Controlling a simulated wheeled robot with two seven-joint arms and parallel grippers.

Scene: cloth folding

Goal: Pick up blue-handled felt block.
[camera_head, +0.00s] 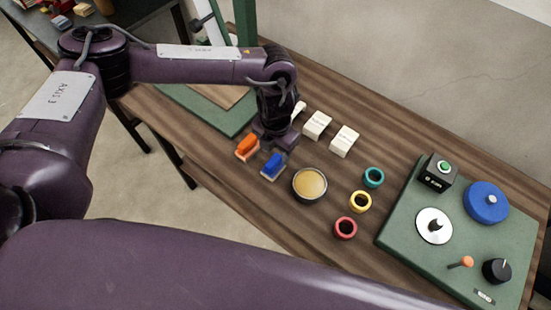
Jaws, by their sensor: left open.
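The blue-handled felt block (272,165) lies on the wooden table near its front edge, with a blue handle on top of a pale base. My left gripper (277,143) hangs just above and behind it, pointing down. Its jaws are open, though the fingertips are small and partly hidden by the wrist. I cannot tell whether a finger touches the block. An orange-handled block (247,147) sits just to the left of the blue one. My right gripper does not show.
Two white blocks (317,124) (344,140) stand behind right, and another white piece is partly hidden by my wrist. A round tin (309,184) and teal (373,177), yellow (360,201) and red (345,227) rings lie to the right. A green board (400,236) with knobs fills the right end.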

